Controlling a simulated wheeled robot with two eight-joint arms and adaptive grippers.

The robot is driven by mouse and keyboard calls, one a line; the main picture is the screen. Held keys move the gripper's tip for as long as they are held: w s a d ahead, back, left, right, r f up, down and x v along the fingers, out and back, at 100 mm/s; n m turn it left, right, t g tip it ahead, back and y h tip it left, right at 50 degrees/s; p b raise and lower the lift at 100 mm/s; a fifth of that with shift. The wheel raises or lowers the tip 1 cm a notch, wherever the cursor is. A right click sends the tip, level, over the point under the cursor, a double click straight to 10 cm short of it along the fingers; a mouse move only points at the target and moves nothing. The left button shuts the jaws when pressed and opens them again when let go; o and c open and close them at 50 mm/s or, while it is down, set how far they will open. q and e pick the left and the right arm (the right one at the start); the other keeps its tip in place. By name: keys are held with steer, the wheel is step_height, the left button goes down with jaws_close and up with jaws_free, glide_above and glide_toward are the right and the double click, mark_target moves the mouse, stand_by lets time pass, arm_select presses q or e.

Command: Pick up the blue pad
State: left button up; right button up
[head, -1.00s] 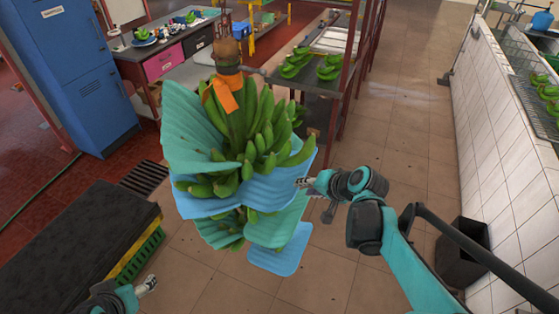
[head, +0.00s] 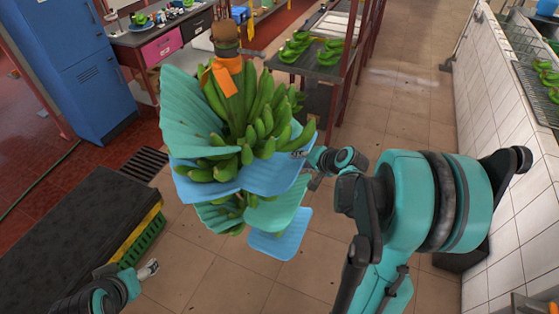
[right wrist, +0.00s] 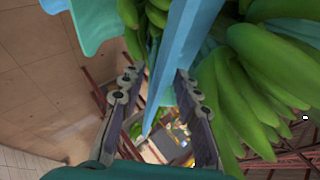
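A hanging bunch of green bananas (head: 240,118) has teal and blue pads tucked between its tiers. A blue pad (head: 222,182) wraps the front and right side of the bunch. Another flat blue pad (head: 279,236) shows lower down. My right gripper (head: 302,162) is at the right edge of the upper blue pad. In the right wrist view its fingers (right wrist: 158,95) are apart, with a blue pad (right wrist: 177,55) edge-on between them and a gap on the sides. My left gripper (head: 150,268) is low at left, away from the bunch; its opening is too small to tell.
A dark padded bench (head: 65,235) with a green crate (head: 140,242) is at left. A rack (head: 325,65) with cut bananas stands behind. A white tiled wall (head: 510,150) is at right. Open tiled floor (head: 415,110) lies between.

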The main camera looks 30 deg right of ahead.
steer(key=shift+x, duration=0.9)
steer(key=shift+s+r, duration=0.1)
steer(key=shift+c, duration=1.3)
jaws_close()
steer(key=shift+r, duration=0.2)
